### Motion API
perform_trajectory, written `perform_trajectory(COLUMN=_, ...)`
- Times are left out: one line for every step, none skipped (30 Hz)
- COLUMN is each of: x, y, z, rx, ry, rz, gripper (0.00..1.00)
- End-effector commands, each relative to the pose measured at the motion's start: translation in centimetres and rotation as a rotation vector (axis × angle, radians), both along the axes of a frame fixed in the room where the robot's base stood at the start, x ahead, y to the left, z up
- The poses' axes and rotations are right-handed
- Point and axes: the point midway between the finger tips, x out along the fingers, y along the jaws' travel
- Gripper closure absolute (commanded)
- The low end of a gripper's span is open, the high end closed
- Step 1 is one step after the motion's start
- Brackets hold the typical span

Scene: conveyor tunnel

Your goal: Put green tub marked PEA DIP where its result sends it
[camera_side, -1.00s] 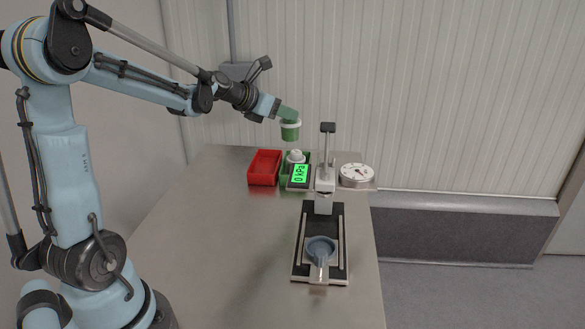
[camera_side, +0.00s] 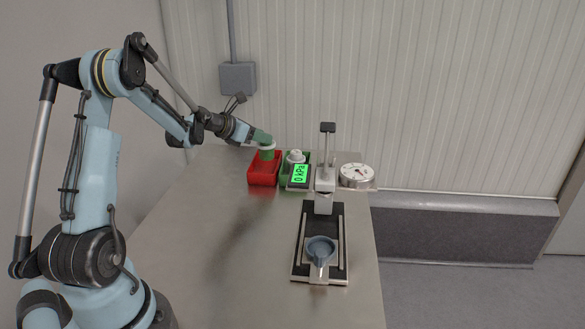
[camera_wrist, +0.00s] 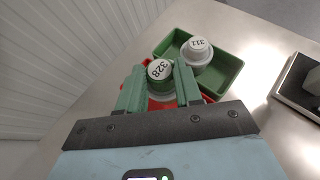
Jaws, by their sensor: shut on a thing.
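My gripper (camera_side: 263,139) is shut on a green tub (camera_side: 267,155) with a pale rim. In the wrist view the tub (camera_wrist: 159,70) sits between my two green fingers, and its white top reads 328. No PEA DIP lettering is readable. The tub is upright over the far part of the red tray (camera_side: 263,180), its lower part level with or inside the tray's rim. I cannot tell whether it touches the floor. Beside it is the green tray (camera_wrist: 228,84), holding a white-topped tub (camera_wrist: 197,52) marked 111. The display (camera_side: 300,173) is green and reads 0 kPa.
A press-like stand (camera_side: 326,160) with a black lever rises right of the trays. A round dial gauge (camera_side: 356,174) is beyond it. The table's left and middle are clear.

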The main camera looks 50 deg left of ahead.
Motion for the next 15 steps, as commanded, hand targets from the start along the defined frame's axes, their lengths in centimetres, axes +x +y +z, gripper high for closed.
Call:
perform_trajectory(x=0.0, y=0.4, z=-0.2, rx=-0.001, ry=0.0, rz=0.0, gripper=1.0)
perform_trajectory(x=0.0, y=0.6, z=-0.3, rx=-0.001, ry=0.0, rz=0.0, gripper=1.0)
perform_trajectory(x=-0.1, y=0.7, z=-0.4, rx=-0.001, ry=0.0, rz=0.0, gripper=1.0)
perform_trajectory(x=-0.1, y=0.7, z=-0.6, rx=-0.001, ry=0.0, rz=0.0, gripper=1.0)
perform_trajectory(x=-0.1, y=0.8, z=-0.8, rx=-0.001, ry=0.0, rz=0.0, gripper=1.0)
perform_trajectory(x=-0.1, y=0.8, z=-1.2, rx=-0.001, ry=0.0, rz=0.0, gripper=1.0)
perform_trajectory(x=0.0, y=0.8, z=-1.6, rx=-0.001, ry=0.0, rz=0.0, gripper=1.0)
perform_trajectory(x=0.0, y=0.7, z=-2.1, rx=-0.001, ry=0.0, rz=0.0, gripper=1.0)
perform_trajectory(x=0.0, y=0.7, z=-2.7, rx=-0.001, ry=0.0, rz=0.0, gripper=1.0)
perform_trajectory(x=0.0, y=0.7, z=-3.0, rx=-0.001, ry=0.0, rz=0.0, gripper=1.0)
perform_trajectory(x=0.0, y=0.7, z=-3.4, rx=-0.001, ry=-0.001, rz=0.0, gripper=1.0)
perform_trajectory(x=0.0, y=0.7, z=-3.8, rx=-0.001, ry=-0.001, rz=0.0, gripper=1.0)
perform_trajectory(x=0.0, y=0.7, z=-4.0, rx=-0.001, ry=-0.001, rz=0.0, gripper=1.0)
perform_trajectory(x=0.0, y=0.7, z=-4.2, rx=-0.001, ry=-0.001, rz=0.0, gripper=1.0)
perform_trajectory(x=0.0, y=0.7, z=-4.4, rx=-0.001, ry=-0.001, rz=0.0, gripper=1.0)
